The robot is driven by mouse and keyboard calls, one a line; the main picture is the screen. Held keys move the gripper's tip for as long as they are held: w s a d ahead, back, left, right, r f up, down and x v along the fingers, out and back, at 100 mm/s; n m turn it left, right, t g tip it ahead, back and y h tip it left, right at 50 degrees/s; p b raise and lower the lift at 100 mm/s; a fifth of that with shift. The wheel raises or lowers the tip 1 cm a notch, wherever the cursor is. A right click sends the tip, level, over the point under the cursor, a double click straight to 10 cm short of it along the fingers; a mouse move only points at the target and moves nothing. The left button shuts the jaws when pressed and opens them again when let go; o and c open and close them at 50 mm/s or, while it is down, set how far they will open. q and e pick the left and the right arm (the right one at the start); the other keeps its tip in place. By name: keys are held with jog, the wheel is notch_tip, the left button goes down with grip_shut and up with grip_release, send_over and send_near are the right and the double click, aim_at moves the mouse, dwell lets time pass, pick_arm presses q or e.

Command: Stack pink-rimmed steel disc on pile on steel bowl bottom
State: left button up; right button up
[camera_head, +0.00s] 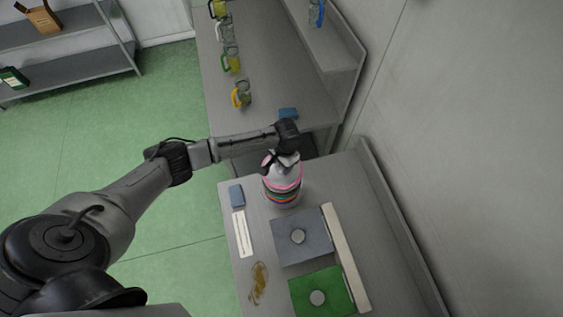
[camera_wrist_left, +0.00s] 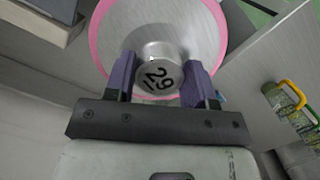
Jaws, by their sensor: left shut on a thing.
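The pink-rimmed steel disc (camera_head: 283,179) is at the top of the pile in the head view. Below the disc is the pile (camera_head: 282,196) with green, orange and blue bands. I cannot tell whether the disc touches the pile. The steel bowl bottom is mostly hidden under the pile. My right gripper is not in view.
A grey square mat (camera_head: 305,253) and a green mat (camera_head: 334,280) lie nearer on the table, each with a round steel piece. Several glass jugs (camera_head: 242,94) stand on the far bench.

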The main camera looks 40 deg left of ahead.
pick_arm(q)
jog(key=o, duration=0.7)
jog(key=r, duration=0.4)
jog(key=w+r+b, duration=0.1)
jog(key=r, duration=0.8)
jog(key=shift+w+d+r, duration=0.1)
jog(key=shift+w+r, duration=0.2)
jog(key=shift+w, duration=0.05)
